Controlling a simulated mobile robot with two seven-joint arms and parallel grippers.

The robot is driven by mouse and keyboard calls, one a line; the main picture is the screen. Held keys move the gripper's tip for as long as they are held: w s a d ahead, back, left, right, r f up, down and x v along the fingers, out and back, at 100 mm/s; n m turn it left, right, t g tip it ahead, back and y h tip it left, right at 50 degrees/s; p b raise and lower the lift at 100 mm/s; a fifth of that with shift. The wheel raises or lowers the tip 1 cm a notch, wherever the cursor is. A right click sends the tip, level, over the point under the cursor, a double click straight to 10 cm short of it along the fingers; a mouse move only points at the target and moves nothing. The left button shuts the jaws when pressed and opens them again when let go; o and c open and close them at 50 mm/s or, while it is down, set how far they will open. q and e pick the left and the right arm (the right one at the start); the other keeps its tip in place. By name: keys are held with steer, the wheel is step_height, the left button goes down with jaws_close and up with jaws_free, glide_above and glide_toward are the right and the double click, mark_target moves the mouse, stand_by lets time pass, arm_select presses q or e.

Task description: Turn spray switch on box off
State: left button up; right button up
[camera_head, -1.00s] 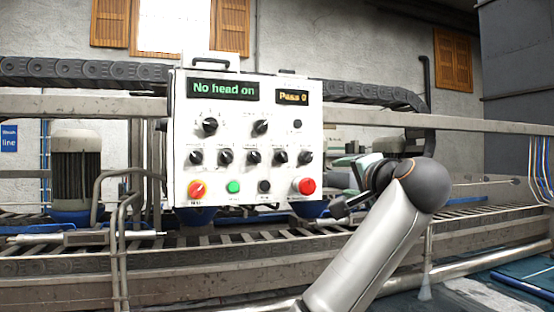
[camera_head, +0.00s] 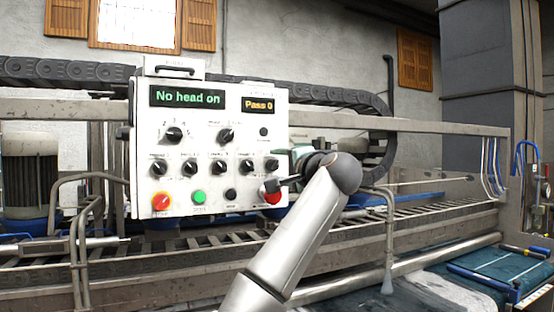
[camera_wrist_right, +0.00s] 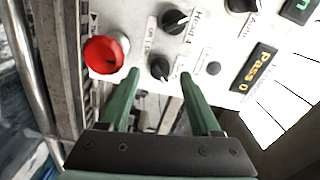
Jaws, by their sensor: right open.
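The white control box (camera_head: 209,150) stands left of centre in the head view, with several black knobs and coloured buttons. The spray switch cannot be told apart by its label, which is too small to read. My right gripper (camera_wrist_right: 158,76) is open, its green fingers pointing at the panel. A black knob (camera_wrist_right: 160,68) shows between the fingertips; I cannot tell whether they touch it. It looks like the rightmost knob (camera_head: 271,165) of the middle row. In the head view my right gripper (camera_head: 298,154) is at the box's right edge, partly hidden by its wrist. My left gripper is out of view.
A red button (camera_wrist_right: 105,52) lies just beside one finger. Another knob (camera_wrist_right: 175,20) and a small black button (camera_wrist_right: 213,68) are close by. The metal rail (camera_head: 430,126) and conveyor frame (camera_head: 400,222) run behind and below the box.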

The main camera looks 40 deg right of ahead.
steer(key=shift+x, duration=0.9)
jaws_close()
